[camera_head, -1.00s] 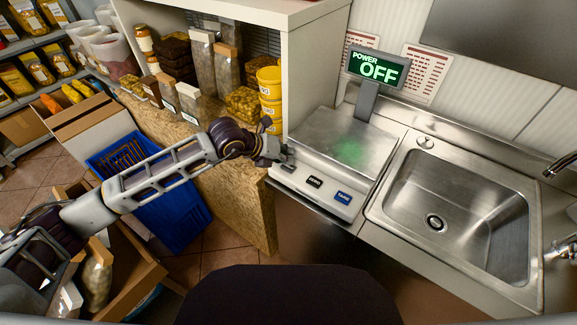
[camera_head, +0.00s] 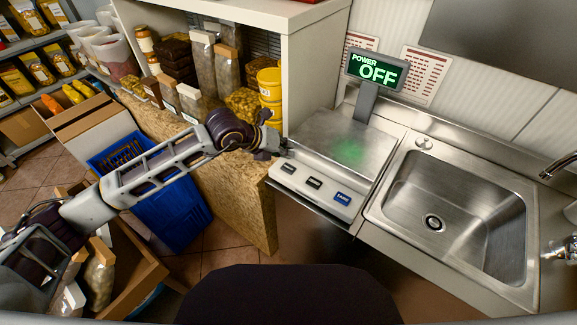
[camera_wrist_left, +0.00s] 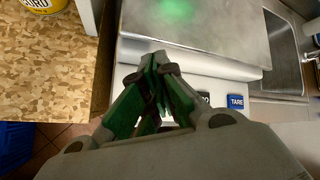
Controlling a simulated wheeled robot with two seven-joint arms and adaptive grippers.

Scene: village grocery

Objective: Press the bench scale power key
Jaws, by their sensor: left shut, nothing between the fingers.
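The bench scale (camera_head: 345,140) stands on the counter with a flat steel pan and a white front strip. Its raised display (camera_head: 377,69) reads POWER OFF in green. The strip has three keys: a dark left key (camera_head: 289,168), a dark middle key (camera_head: 314,183) and a blue TARE key (camera_head: 342,197). In the wrist view the TARE key (camera_wrist_left: 236,101) is visible, and the middle key (camera_wrist_left: 204,99) is partly hidden. My left gripper (camera_head: 280,152) is shut and empty at the strip's left end, just beyond the left key. In the wrist view its fingers (camera_wrist_left: 157,75) hide that key. Contact cannot be told. My right gripper is not in view.
A steel sink (camera_head: 455,215) adjoins the scale on the right. A white shelf unit (camera_head: 307,75) rises at the scale's back left. A speckled counter (camera_head: 255,205) with jars and bags lies left, and a blue crate (camera_head: 180,215) stands on the floor.

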